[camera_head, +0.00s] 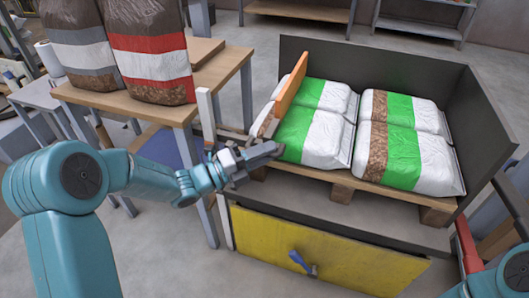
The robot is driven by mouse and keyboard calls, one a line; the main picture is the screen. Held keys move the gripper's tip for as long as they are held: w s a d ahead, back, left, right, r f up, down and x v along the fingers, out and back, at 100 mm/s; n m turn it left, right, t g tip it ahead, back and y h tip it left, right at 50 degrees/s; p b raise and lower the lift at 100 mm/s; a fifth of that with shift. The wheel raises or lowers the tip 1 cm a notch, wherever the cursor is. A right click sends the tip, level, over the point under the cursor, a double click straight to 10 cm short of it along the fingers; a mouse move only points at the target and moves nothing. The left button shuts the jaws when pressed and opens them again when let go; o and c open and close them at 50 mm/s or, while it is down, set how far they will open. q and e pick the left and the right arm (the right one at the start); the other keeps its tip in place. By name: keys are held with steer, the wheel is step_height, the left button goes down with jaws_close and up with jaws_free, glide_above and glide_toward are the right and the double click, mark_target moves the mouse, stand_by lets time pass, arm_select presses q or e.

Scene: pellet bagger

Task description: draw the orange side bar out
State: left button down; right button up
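The orange side bar (291,84) is an upright flat board along the left edge of the pallet (343,192), beside the stacked bags. Its upper part shows clearly. Its lower near end is close to my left gripper (268,148). My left gripper reaches in from the left at the bar's near end, in front of the nearest bag. Whether its fingers touch the bar or are apart from it is not clear. The finger gap is too small to read.
Green and white bags (303,135) fill the pallet inside a dark-walled bay. A yellow front panel (330,255) with a blue handle (299,261) is below. A wooden table (215,75) with large bags stands left. A pale post (208,120) stands near my gripper.

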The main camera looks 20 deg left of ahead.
arm_select(q)
steer(key=a+b, duration=0.1)
steer(key=a, duration=0.3)
steer(key=a+b, duration=0.1)
steer(key=a, duration=0.4)
steer(key=a+b, duration=0.1)
steer(key=a, duration=0.4)
steer(key=shift+w+a, duration=0.2)
steer(key=shift+w, duration=0.05)
arm_select(e)
steer(key=f, duration=0.1)
steer(key=w+f, duration=0.1)
steer(key=f, duration=0.1)
steer(key=shift+w+d+t, duration=0.25)
steer(key=shift+w+t, duration=0.05)
steer(key=shift+w, duration=0.05)
arm_select(q)
steer(key=c, duration=1.1)
jaws_free()
steer(key=p+v, duration=0.3)
steer(key=v, duration=1.3)
arm_select(e)
steer(key=shift+s+a+r, duration=0.15)
steer(key=shift+s+r, duration=0.3)
steer(key=shift+r, duration=0.4)
steer(key=shift+s+a+r, duration=0.15)
steer(key=shift+s+r, duration=0.3)
steer(key=shift+r, duration=0.35)
